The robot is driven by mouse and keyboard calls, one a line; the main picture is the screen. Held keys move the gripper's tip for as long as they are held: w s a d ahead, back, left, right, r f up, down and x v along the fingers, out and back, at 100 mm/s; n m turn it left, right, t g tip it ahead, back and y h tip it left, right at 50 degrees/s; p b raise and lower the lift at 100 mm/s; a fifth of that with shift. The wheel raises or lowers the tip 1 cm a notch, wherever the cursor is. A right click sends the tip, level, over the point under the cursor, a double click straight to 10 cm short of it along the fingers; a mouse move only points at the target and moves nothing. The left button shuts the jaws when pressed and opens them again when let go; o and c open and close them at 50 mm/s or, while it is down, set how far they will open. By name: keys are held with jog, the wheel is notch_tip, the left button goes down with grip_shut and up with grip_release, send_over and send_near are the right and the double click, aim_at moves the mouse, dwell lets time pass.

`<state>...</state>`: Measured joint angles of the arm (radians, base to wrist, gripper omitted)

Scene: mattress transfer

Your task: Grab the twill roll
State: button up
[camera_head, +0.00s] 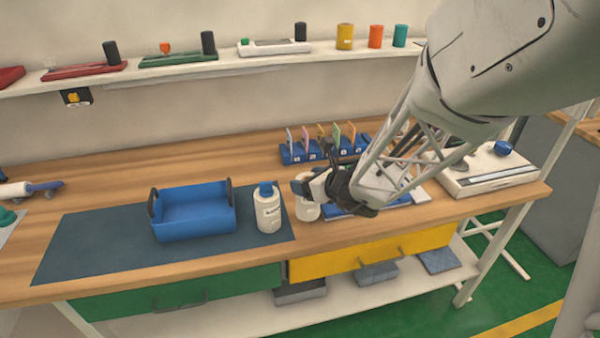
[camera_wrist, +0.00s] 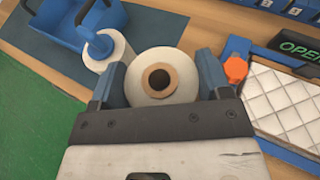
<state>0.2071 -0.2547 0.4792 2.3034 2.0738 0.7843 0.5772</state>
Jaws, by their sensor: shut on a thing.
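The twill roll (camera_wrist: 181,72) is a white roll with a brown cardboard core. In the wrist view it sits between the two blue fingers of my gripper (camera_wrist: 161,82), which are shut on its sides. In the head view the roll (camera_head: 307,208) shows as a pale cylinder right of the white bottle, partly hidden by my gripper (camera_head: 304,187). I cannot tell whether the roll touches the table.
A white bottle with a blue cap (camera_head: 267,212) stands close left of the roll. A blue tray (camera_head: 193,222) lies on the dark mat (camera_head: 95,245). A blue-framed quilted pad (camera_wrist: 283,105) lies to the right. Blue card holders (camera_head: 300,154) stand behind.

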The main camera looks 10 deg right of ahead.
jog(key=s+r, duration=0.1)
jog(key=s, duration=1.2)
jog(key=shift+s, duration=0.3)
jog(key=shift+a+r, duration=0.1)
jog(key=shift+w, duration=0.1)
